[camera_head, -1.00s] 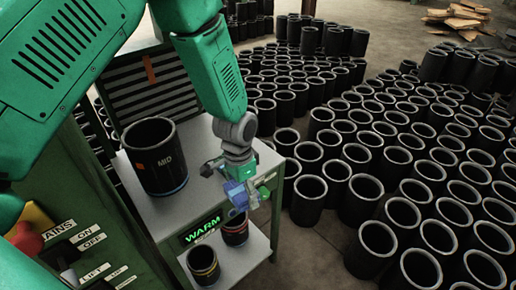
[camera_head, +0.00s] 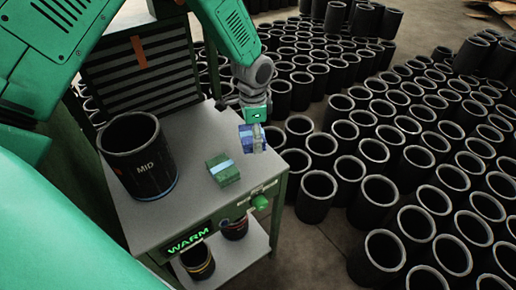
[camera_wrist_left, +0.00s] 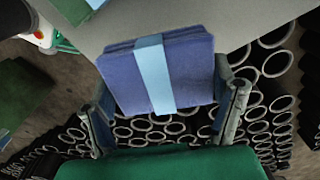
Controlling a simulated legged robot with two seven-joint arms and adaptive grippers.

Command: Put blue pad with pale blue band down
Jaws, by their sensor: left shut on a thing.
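The blue pad (camera_wrist_left: 188,75) with a pale blue band (camera_wrist_left: 155,74) is held between the fingers of my left gripper (camera_wrist_left: 165,108) in the left wrist view. In the head view the blue pad (camera_head: 246,138) shows under the left gripper (camera_head: 253,130), by the far right edge of the grey table top (camera_head: 195,215). I cannot tell whether it touches the surface. A green pad (camera_head: 216,165) with a pale band lies on the table top, nearer the front and apart from the blue pad. My right gripper is not in view.
A large black sleeve marked MID (camera_head: 140,165) stands on the table's left part. A lower shelf (camera_head: 225,262) holds two small sleeves under the WARM sign (camera_head: 188,240). A green knob (camera_head: 260,203) sticks out at the front right. Many black sleeves (camera_head: 375,195) crowd the floor to the right.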

